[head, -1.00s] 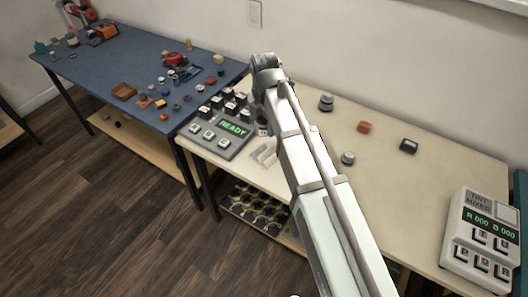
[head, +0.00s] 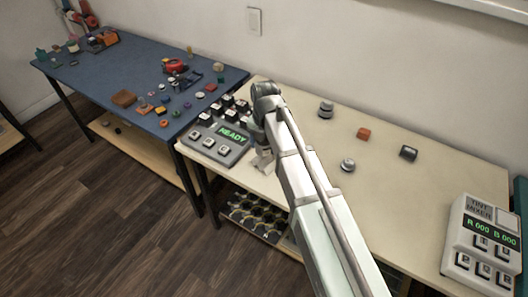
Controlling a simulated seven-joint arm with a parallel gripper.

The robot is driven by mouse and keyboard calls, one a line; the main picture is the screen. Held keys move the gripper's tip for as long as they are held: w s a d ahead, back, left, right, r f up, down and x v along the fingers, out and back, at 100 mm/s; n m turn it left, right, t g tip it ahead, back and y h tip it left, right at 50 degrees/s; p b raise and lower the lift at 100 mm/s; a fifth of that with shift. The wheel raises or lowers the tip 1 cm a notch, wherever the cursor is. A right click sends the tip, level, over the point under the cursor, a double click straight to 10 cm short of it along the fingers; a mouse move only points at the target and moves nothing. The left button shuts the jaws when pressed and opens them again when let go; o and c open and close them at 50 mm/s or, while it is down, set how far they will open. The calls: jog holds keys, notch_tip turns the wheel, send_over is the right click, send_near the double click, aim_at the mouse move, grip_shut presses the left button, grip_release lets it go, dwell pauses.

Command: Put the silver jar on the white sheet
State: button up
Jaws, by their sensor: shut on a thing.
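My gripper (head: 259,148) is low over the left part of the cream table, mostly hidden behind my own arm. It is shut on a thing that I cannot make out. A pale, whitish patch (head: 263,164) shows just below it, perhaps the white sheet, partly covered by my arm. Two silver, jar-like things stand on the table to the right of my arm: one at the back (head: 326,109) and one nearer the middle (head: 347,165). I cannot tell whether the task's silver jar is one of these or the held thing.
A grey console reading READY (head: 218,142) with several dark-and-white blocks behind it stands left of my gripper. A tint mixer (head: 482,240) stands at the right end. The cream table (head: 440,185) is clear between them.

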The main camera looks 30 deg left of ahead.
aim_at(264, 152)
jog(key=shift+f, duration=1.95)
jog(key=shift+f, duration=0.15)
jog(key=o, duration=1.2)
jog(key=shift+c, duration=0.2)
notch_tip(264, 152, up, 12)
jog(key=shift+r, duration=0.15)
jog(key=shift+w, duration=0.1)
